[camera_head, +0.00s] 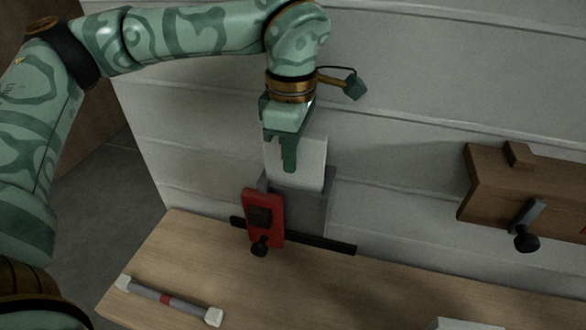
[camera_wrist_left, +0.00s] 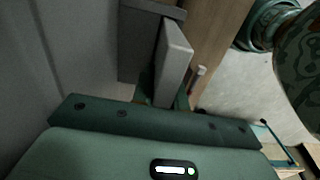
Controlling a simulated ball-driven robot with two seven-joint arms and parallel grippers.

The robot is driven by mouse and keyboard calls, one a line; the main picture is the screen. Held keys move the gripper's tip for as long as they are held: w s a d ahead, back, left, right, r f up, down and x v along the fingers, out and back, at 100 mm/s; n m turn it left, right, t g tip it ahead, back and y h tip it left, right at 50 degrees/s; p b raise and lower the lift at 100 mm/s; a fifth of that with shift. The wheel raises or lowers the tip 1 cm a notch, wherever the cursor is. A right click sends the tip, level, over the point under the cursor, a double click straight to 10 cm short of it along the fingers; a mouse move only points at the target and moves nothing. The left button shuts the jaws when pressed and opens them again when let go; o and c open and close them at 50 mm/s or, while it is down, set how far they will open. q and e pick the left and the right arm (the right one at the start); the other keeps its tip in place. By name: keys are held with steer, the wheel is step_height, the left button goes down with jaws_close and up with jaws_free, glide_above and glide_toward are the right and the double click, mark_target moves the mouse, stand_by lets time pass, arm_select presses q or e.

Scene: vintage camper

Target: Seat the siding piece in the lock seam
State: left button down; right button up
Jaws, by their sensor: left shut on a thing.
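My left gripper (camera_head: 287,160) comes down from above, close to the white wall, and is shut on a pale, flat siding piece (camera_head: 313,165). The piece is upright, and its lower edge meets or passes behind a grey plate (camera_head: 312,207); I cannot tell whether it is seated. A red clamp-like block (camera_head: 264,217) with a dark knob stands at the plate's left front. A dark strip (camera_head: 338,246) runs along its foot. In the left wrist view the pale siding piece (camera_wrist_left: 174,62) stands on edge beyond the palm. The lock seam itself is not clearly seen. My right gripper is out of view.
A grey rod with white ends and a red band (camera_head: 165,298) lies on the wooden bench (camera_head: 370,290) at the left front. A brown wooden block (camera_head: 485,190) with a black knob stands out at the right. A white item shows at the bottom edge (camera_head: 465,324).

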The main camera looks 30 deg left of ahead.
arm_select(q)
step_height(320, 180, down, 4)
steer(key=shift+r+b, duration=0.2)
steer(key=shift+b, duration=0.3)
steer(key=shift+w, duration=0.1)
steer(key=shift+r, duration=0.1)
steer(key=c, duration=1.4)
jaws_free()
steer(key=shift+f, duration=0.2)
steer(key=shift+r, duration=0.1)
